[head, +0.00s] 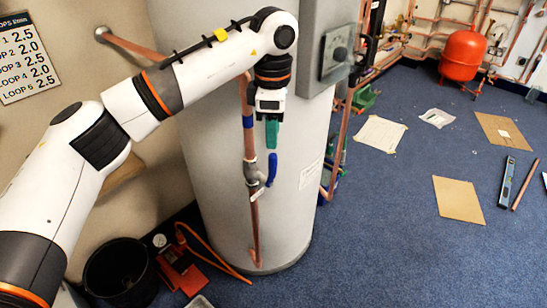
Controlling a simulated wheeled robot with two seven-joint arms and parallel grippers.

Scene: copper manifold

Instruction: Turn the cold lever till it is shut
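The cold lever (271,171) is a blue handle on a grey valve (253,174) in the upright copper pipe (254,220) with a blue band. The pipe stands in front of a large pale grey cylinder. The lever points up, roughly along the pipe and just to its right. My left gripper (271,135), with teal fingers pointing down, is just above the lever's upper end. A small gap shows between fingertips and lever. The fingers overlap in this view, so their opening is hidden. My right gripper is not in view.
The cylinder (300,225) stands close behind the valve, with a grey control box (337,52) at its upper right. A black bucket (120,272) and a red tool (184,270) with an orange hose lie at lower left. Blue carpet on the right is partly clear.

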